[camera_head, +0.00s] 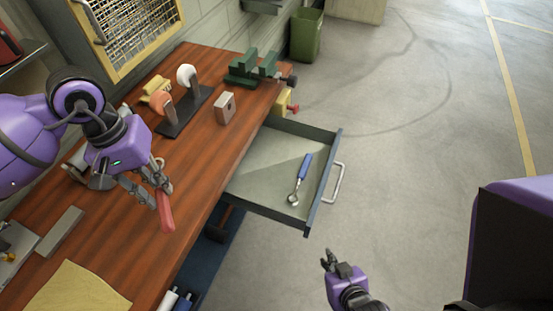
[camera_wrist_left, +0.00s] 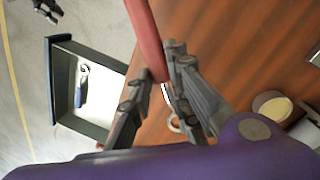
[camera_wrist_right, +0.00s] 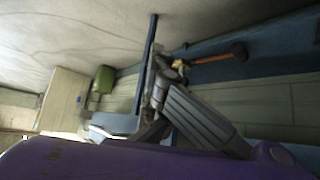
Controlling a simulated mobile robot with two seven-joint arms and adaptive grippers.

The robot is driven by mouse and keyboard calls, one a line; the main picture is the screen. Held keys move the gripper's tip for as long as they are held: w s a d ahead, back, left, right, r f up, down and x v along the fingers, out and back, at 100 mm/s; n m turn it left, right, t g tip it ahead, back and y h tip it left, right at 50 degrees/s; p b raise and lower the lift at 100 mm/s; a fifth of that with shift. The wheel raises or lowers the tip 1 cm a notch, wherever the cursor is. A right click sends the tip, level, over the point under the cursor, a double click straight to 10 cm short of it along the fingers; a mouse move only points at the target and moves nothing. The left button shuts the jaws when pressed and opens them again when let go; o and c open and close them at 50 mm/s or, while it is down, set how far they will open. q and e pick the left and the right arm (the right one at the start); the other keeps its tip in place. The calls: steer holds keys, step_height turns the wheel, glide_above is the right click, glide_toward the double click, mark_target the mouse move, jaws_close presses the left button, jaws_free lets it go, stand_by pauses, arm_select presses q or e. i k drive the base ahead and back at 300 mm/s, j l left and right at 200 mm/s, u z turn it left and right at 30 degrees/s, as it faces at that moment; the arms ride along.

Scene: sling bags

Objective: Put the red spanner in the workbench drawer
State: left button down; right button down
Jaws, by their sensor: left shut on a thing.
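The red spanner (camera_head: 165,212) is between the fingers of my left gripper (camera_head: 155,188), over the wooden workbench top. The left wrist view also shows the red spanner (camera_wrist_left: 147,35) between the closed fingers (camera_wrist_left: 155,85). The workbench drawer (camera_head: 250,178) stands pulled out, to the right of the left gripper, and also shows in the left wrist view (camera_wrist_left: 50,80). A blue-handled tool (camera_head: 302,175) lies in it. My right gripper (camera_head: 333,262) is beyond the drawer's near corner, apart from it; its finger opening is unclear.
The workbench top (camera_head: 195,150) carries a stand with two round-headed tools (camera_head: 185,110), a grey block (camera_head: 225,107), a green vice (camera_head: 245,68) and a tan sheet (camera_head: 75,290). A green bin (camera_head: 306,35) stands on the floor. The floor right of the drawer is clear.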

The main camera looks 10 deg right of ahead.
mark_target(268, 182)
steer(key=l+z, duration=0.2)
steer(key=z, duration=0.2)
steer(key=l+z, duration=0.2)
steer(key=z, duration=0.2)
steer(key=l+z, duration=0.2)
steer(key=z, duration=0.15)
steer(key=i+l+z, duration=0.25)
steer(key=i+l, duration=0.2)
steer(key=i+l+u, duration=0.1)
steer(key=u, duration=0.35)
steer(key=l+u, duration=0.2)
steer(key=u, duration=0.25)
steer(key=i+l+u, duration=0.1)
steer(key=u, duration=0.4)
steer(key=l+u, duration=0.35)
steer(key=i+l+u, duration=0.1)
steer(key=u, duration=0.25)
steer(key=l+u, duration=0.35)
steer(key=i+l+u, duration=0.25)
steer(key=i, duration=0.2)
